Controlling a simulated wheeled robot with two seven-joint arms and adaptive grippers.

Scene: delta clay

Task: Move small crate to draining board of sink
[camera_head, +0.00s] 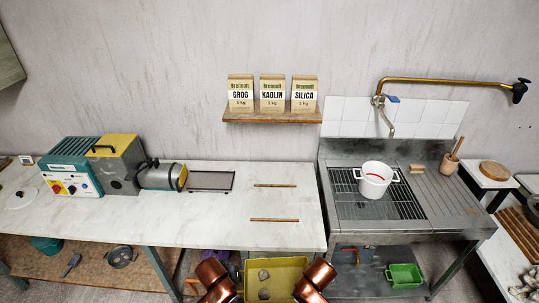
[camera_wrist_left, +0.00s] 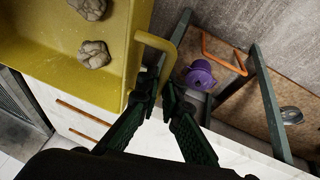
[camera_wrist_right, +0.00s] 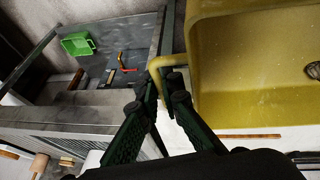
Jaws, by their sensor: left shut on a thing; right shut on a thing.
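A yellow crate (camera_head: 288,281) is at the bottom middle of the head view, in front of the worktable edge; its near part is cut off. Grey lumps (camera_head: 263,274) lie in it. My left gripper (camera_wrist_left: 160,98) is shut on the crate's left handle, seen beside the crate (camera_wrist_left: 60,88) in the left wrist view. My right gripper (camera_wrist_right: 165,85) is shut on the right handle of the crate (camera_wrist_right: 240,95). The sink's ridged draining board (camera_head: 436,194) is at the right, beside the gridded basin (camera_head: 348,207).
A white pot (camera_head: 374,188) stands on the basin grid. A brush (camera_head: 417,167) and a tool pot (camera_head: 449,163) sit along the draining board's back. Two wooden sticks (camera_head: 274,220) lie on the worktable (camera_head: 220,222). A green crate (camera_head: 404,276) is under the sink.

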